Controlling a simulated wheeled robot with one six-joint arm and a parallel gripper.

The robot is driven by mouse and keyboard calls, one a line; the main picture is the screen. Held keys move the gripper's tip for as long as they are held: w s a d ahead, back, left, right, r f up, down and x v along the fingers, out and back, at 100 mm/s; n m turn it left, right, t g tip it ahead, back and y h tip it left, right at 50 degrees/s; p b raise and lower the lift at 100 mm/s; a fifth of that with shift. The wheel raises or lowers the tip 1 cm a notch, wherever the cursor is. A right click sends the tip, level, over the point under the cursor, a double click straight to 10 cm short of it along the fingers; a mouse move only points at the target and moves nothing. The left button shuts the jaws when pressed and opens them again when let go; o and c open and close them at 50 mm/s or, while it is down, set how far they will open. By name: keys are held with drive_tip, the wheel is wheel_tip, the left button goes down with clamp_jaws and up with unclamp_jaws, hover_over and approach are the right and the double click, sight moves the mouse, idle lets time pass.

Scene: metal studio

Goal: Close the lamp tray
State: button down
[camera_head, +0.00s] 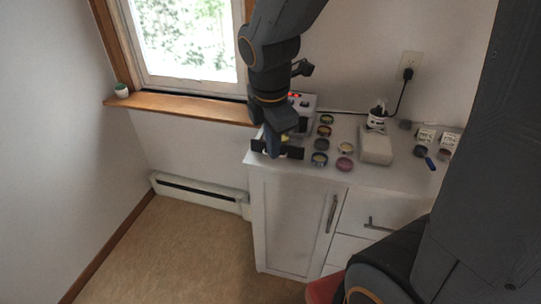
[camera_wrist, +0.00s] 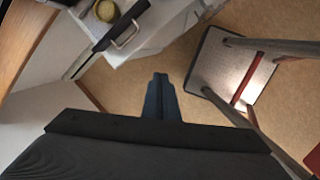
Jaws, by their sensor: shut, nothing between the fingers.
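The lamp (camera_head: 303,103) is a pale box with red lit digits, on the left end of the white cabinet top, partly hidden by my arm. The black front of its tray (camera_head: 294,153) shows to either side of my gripper (camera_head: 275,152), at the cabinet's front edge. In the wrist view the tray front (camera_wrist: 104,42) is a long dark bar at upper left. My gripper (camera_wrist: 160,82) is shut and empty, its fingers pointing over the floor, apart from the bar in that view. How far the tray is out is hidden by my arm.
Several round tins (camera_head: 320,159) stand right of the lamp. Beyond them are a beige block (camera_head: 376,147) and a white pot (camera_head: 377,118). The cabinet door (camera_head: 295,225) is below.

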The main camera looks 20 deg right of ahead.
drive_tip(key=w+d+f+n+b, duration=0.2)
drive_tip(key=w+f+n, duration=0.7)
drive_tip(key=shift+d+f+n+t+h, duration=0.15)
drive_tip(key=shift+d+n+t+h, duration=0.1)
drive_tip(key=shift+n+t+h, duration=0.05)
idle(0.5)
